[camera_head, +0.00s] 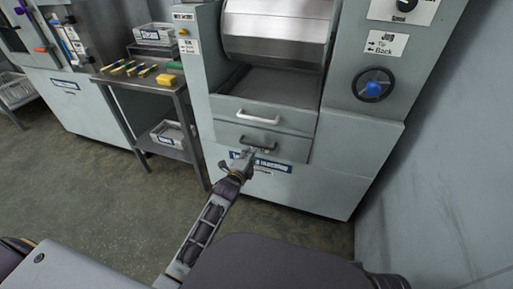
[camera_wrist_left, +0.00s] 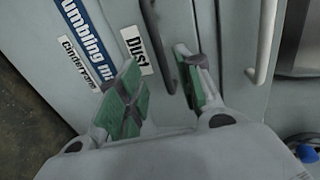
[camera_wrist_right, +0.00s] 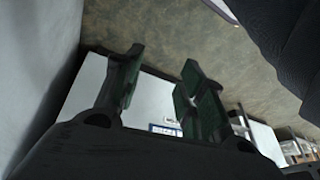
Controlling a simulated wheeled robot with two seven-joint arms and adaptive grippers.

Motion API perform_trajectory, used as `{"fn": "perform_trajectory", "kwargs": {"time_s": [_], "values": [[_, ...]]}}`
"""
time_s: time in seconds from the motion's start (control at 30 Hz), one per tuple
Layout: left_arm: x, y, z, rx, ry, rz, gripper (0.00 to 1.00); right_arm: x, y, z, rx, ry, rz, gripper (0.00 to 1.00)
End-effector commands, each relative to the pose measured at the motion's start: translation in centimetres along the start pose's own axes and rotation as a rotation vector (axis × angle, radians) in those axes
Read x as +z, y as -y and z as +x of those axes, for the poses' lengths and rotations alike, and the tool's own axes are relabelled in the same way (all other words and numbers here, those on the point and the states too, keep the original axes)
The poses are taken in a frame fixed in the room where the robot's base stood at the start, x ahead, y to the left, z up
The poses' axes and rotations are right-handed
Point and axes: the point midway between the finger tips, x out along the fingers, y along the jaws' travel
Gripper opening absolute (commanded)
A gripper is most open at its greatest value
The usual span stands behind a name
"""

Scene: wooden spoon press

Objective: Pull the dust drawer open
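The dust drawer (camera_head: 230,132) is the lower drawer front of the grey machine and looks shut. Its dark bar handle (camera_head: 258,143) also shows in the left wrist view (camera_wrist_left: 153,30), beside a "Dust" label (camera_wrist_left: 137,50). My left gripper (camera_head: 250,157) is at the drawer front, just below the handle. In the left wrist view it is open, with green-padded fingers on either side of the handle's near end; I cannot tell whether they touch it. My right gripper (camera_wrist_right: 163,85) is open and empty above the floor, and is not seen in the head view.
An upper drawer with a white handle (camera_head: 246,116) sits just above. A blue jog knob (camera_head: 374,86) is on the right panel. A metal side table (camera_head: 150,85) with brushes and a yellow block stands left. A wall (camera_head: 440,170) closes the right; the floor in front is clear.

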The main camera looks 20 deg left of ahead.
Motion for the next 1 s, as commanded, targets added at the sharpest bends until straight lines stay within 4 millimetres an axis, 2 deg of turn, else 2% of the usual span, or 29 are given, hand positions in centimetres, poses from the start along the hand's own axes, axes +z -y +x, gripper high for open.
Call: {"fn": "perform_trajectory", "kwargs": {"time_s": [0.2,0.6,0.83,1.0], "values": [[0.0,0.0,1.9,-0.001,0.000,-0.002,0.35,1.0,0.2,2.1,-0.014,-0.005,0.006,0.40],[0.0,-0.1,5.1,-0.001,0.000,-0.002,0.35,0.9,0.4,4.4,-0.038,-0.060,0.013,0.40],[0.0,-0.1,6.9,-0.001,-0.001,-0.001,0.35,1.9,0.8,6.2,-0.056,-0.072,0.025,0.40],[0.0,-0.1,8.1,0.000,-0.001,-0.001,0.35,1.8,0.8,7.1,-0.064,-0.097,0.032,0.40]]}}
